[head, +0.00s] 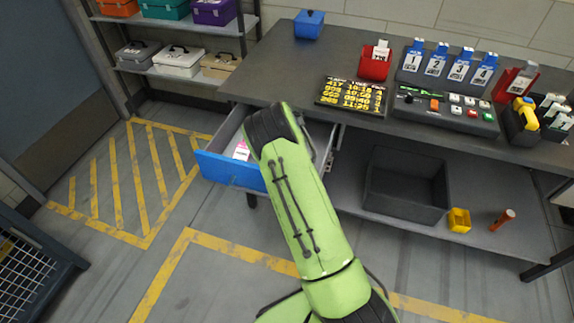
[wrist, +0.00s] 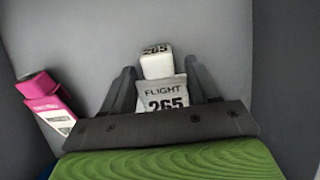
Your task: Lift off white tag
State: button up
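A white tag (wrist: 163,96) printed "FLIGHT 265" lies in the open blue-fronted drawer (head: 231,170), with a white block-like end (wrist: 156,64) marked 265. My gripper (wrist: 160,68) is down in the drawer with one finger on each side of the tag. The fingers stand apart, and a gap shows beside the tag's white end. The tag's lower part is hidden behind the gripper body. In the head view my arm covers the gripper and the white tag.
A pink-and-white tag (wrist: 50,103) lies left of my gripper; it also shows in the head view (head: 241,150). The drawer walls are close around. Above is the worktop with a flight board (head: 352,96), numbered blue holders (head: 437,62) and a red holder (head: 375,63).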

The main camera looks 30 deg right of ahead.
jog(key=c, duration=0.5)
notch_tip(320, 180, up, 10)
jog(key=p, duration=0.3)
jog(key=shift+r, duration=0.1)
notch_tip(320, 180, up, 6)
jog(key=p, duration=0.5)
jog(key=shift+r, duration=0.15)
